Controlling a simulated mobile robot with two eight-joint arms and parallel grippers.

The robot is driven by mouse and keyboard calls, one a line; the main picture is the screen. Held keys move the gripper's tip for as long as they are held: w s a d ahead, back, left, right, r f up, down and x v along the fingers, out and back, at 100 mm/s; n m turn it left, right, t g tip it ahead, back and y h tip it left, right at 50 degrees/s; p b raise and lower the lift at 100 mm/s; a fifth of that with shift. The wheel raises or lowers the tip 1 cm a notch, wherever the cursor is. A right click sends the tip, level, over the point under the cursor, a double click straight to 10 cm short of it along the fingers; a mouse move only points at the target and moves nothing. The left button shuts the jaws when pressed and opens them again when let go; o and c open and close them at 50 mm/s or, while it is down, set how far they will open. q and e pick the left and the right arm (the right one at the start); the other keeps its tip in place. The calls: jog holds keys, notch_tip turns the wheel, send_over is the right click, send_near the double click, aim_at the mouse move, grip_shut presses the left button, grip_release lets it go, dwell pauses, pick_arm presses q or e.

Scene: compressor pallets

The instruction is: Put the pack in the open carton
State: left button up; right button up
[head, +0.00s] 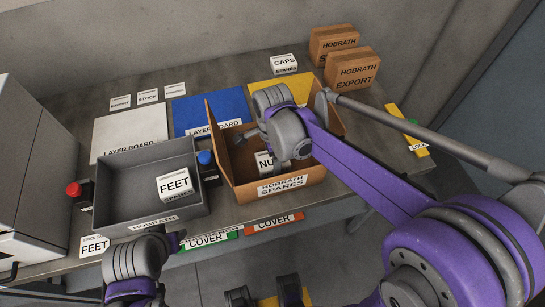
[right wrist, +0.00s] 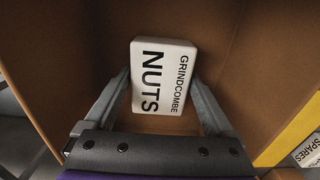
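The white pack lettered NUTS (right wrist: 160,85) is inside the open brown carton labelled HOBRATH SPARES (head: 236,184). In the head view the pack (head: 264,164) is partly hidden behind my right wrist. My right gripper (right wrist: 161,78) reaches down into the carton with one finger along each side of the pack. The fingers look closed against its sides. The carton's cardboard walls (right wrist: 60,60) surround the pack in the right wrist view.
A grey bin (head: 118,178) left of the carton holds a FEET pack (head: 174,185). Blue (head: 210,106) and white (head: 130,130) layer boards lie behind. Two closed cartons (head: 351,72) and a CAPS pack (head: 284,64) stand at the back.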

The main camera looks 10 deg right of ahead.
jog(key=shift+o, duration=0.5)
pick_arm(q)
jog(key=shift+r, duration=0.2)
pick_arm(e)
jog(key=shift+r, duration=0.25)
pick_arm(q)
jog(key=shift+w+r+p, duration=0.2)
jog(key=shift+r+p, duration=0.4)
jog(key=shift+p, duration=0.05)
pick_arm(e)
notch_tip(320, 180, up, 12)
pick_arm(q)
jog(key=shift+s, duration=0.1)
pick_arm(e)
jog(key=shift+s+f, duration=0.1)
